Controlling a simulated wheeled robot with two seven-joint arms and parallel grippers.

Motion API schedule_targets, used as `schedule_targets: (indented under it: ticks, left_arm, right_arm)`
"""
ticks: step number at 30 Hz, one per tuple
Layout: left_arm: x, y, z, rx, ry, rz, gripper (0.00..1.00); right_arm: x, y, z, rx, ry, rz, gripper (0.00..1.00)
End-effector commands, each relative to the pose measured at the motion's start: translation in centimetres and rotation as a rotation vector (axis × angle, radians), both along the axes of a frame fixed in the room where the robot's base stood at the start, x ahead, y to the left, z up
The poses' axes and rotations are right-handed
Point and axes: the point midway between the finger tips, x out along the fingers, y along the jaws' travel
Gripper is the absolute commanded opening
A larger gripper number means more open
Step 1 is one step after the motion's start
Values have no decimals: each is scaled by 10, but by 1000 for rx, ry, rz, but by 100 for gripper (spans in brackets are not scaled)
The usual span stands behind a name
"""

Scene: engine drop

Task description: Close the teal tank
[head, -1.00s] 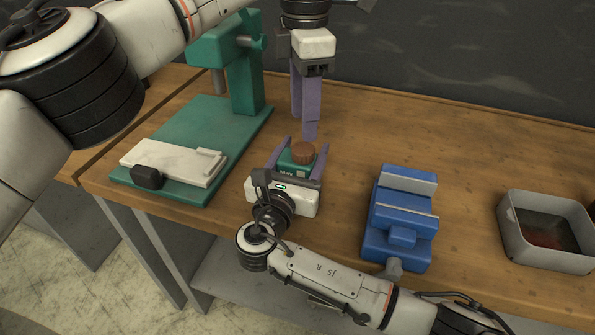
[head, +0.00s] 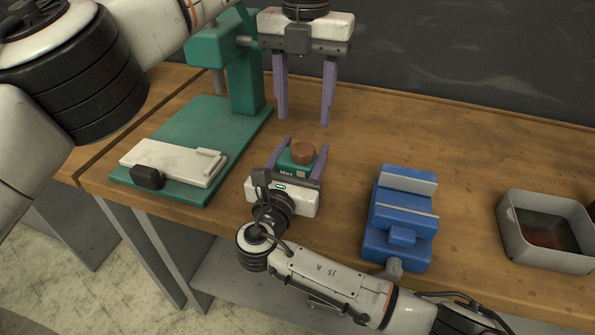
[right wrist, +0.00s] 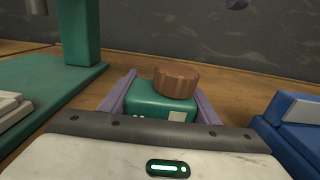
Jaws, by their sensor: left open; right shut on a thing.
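The teal tank (head: 290,168) stands on the wooden bench, with a brown ribbed cap (head: 303,152) on its top. In the right wrist view the teal tank (right wrist: 158,107) is between my finger pads and the brown cap (right wrist: 176,82) sits over it, looking slightly tilted; whether it is fully seated I cannot tell. My right gripper (head: 298,160) is shut on the tank from the near side. My left gripper (head: 304,118) is open and empty, pointing down above and behind the tank, clear of the cap.
A green press (head: 228,95) with a pale block (head: 172,160) on its base stands to the left. A blue vise (head: 402,215) is to the right of the tank, and a grey metal bin (head: 550,258) is at the far right. The bench behind the tank is clear.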

Motion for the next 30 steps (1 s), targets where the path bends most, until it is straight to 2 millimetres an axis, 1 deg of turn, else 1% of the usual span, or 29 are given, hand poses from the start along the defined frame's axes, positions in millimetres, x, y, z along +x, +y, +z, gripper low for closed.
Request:
schedule_targets:
  ticks: [5,12,15,18,22,29,30]
  left_arm:
    - [0,1,-16,1,4,-2,49]
    - [0,1,-53,0,3,-2,49]
    - [0,1,-66,1,3,-1,49]
    - [0,1,-75,2,2,-1,49]
    - [0,0,-80,0,1,-1,49]
    - [0,0,-80,0,0,-1,49]
    - [0,0,-80,0,0,-1,47]
  right_arm:
    - [0,0,0,-1,0,-1,0]
    - [0,0,0,-1,0,-1,0]
    - [0,0,0,-1,0,-1,0]
    - [0,0,0,-1,0,-1,0]
    - [0,0,0,-1,0,-1,0]
    - [0,0,0,-1,0,-1,0]
    - [0,0,0,-1,0,-1,0]
